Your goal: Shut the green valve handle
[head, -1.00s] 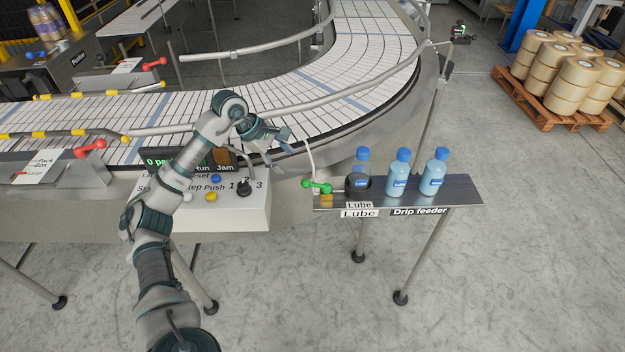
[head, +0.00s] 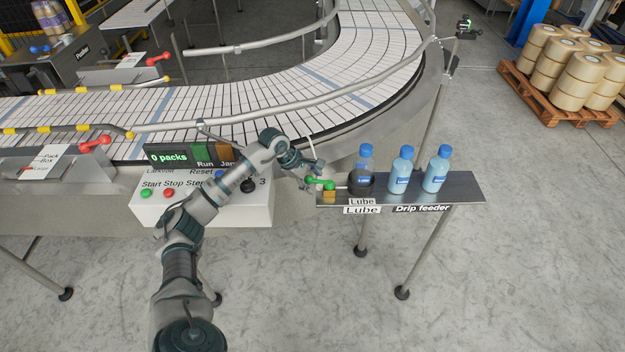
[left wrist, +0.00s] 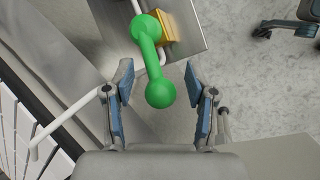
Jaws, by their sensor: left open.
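The green valve handle (head: 319,183) is a short bar with round ends at the left end of the drip feeder shelf. In the left wrist view the handle (left wrist: 152,58) points down the picture, and its lower ball lies between the finger tips. My left gripper (head: 309,177) is open around this near ball, with a gap to each finger (left wrist: 163,88); I see no contact. A brass-coloured block (head: 329,197) sits under the handle's far end. My right gripper does not show.
The control box (head: 200,207) lies under my left arm. A curved conveyor (head: 300,75) runs behind.

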